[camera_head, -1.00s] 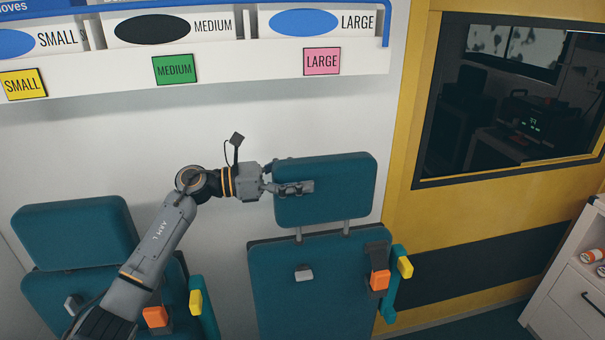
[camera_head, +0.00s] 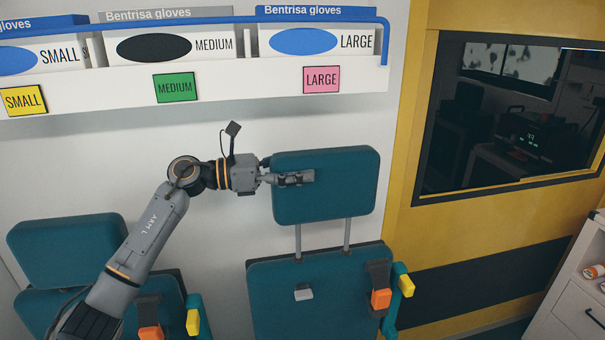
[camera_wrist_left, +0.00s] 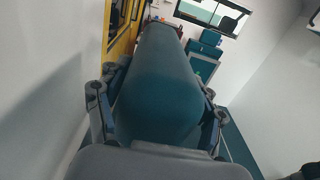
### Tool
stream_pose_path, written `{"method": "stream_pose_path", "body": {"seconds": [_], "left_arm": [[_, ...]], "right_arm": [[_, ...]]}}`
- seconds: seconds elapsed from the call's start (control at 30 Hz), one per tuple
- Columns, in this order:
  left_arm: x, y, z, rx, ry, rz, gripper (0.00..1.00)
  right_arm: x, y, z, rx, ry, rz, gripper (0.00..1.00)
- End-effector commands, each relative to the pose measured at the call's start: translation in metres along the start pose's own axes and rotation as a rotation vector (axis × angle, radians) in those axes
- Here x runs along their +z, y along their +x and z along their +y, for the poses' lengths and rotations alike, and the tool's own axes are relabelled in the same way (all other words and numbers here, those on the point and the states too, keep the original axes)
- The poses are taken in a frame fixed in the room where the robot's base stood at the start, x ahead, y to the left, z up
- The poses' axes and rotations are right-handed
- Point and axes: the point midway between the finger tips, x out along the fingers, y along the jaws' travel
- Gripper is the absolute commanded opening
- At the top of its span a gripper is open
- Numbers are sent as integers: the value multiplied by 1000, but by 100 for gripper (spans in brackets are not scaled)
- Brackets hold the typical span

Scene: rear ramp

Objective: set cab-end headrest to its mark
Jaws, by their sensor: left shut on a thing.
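The cab-end headrest (camera_head: 345,190) is a teal pad at the centre right of the head view. It stands raised on two metal posts above its seat back (camera_head: 330,300), with a clear gap between them. My left gripper (camera_head: 296,178) is shut on the headrest's left side. In the left wrist view the headrest (camera_wrist_left: 160,85) fills the middle, with a finger of my left gripper (camera_wrist_left: 157,112) on each side of it. No height mark can be made out on the posts. My right gripper is out of view.
A second seat's headrest (camera_head: 70,252) is at the lower left. Above, a shelf (camera_head: 230,90) holds glove boxes over SMALL, MEDIUM and LARGE labels. A yellow wall with a window (camera_head: 510,110) is to the right.

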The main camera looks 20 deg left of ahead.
Motion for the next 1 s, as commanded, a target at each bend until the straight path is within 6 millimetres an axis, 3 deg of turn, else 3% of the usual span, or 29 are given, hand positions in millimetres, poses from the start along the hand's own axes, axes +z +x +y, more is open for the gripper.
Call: {"method": "stream_pose_path", "body": {"seconds": [0.03, 0.07, 0.17, 0.57, 0.67, 1.0], "left_arm": [[10, -2, 1, 5, 4, -17, 11], [10, -2, 1, 5, 4, -17, 69], [10, -2, 1, 5, 4, -16, 87], [4, -5, 1, 3, 1, -7, 87], [4, -17, 2, 4, 1, -4, 87], [5, -86, 1, -3, 2, -4, 87]], "right_arm": [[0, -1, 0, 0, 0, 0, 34], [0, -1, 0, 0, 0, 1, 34], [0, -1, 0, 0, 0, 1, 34], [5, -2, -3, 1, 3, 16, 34], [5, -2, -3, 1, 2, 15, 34], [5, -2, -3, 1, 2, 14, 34]]}}
